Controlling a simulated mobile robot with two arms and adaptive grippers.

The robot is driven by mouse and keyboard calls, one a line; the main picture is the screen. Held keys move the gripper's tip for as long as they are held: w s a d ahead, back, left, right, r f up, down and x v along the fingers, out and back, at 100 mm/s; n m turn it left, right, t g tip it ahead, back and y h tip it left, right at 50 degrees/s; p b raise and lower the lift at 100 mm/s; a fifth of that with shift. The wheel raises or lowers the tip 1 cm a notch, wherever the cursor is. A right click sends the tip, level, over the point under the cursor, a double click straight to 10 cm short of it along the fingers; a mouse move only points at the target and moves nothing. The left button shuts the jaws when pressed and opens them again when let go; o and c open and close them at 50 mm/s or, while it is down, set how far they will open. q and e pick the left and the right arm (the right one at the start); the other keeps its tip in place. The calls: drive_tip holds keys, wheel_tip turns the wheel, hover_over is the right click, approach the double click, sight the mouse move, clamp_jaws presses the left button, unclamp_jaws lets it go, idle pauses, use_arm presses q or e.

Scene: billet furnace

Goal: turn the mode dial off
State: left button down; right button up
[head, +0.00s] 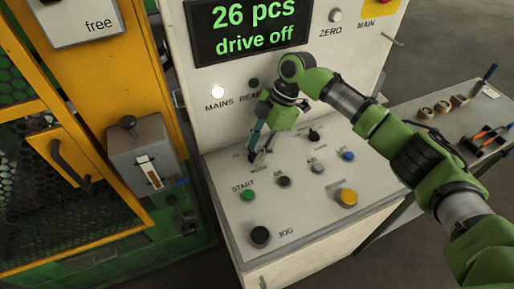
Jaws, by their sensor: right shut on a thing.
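The mode dial (252,157) is a small dark knob at the back left of the white sloping console, by a label that seems to read MODE. My right gripper (256,150) reaches down to it from the right and is shut on it. The fingers cover most of the dial, so I cannot read which mark its pointer faces. My left gripper is not in view.
The console (305,215) carries a second black dial (314,134), a green START button (248,195), a yellow button (347,197), a blue button (348,156) and a black JOG button (260,235). The display (250,28) reads "26 pcs drive off". A yellow cage (75,150) stands left.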

drive_tip(key=o, duration=1.1)
drive_tip(key=shift+o, duration=0.2)
drive_tip(key=v, duration=1.2)
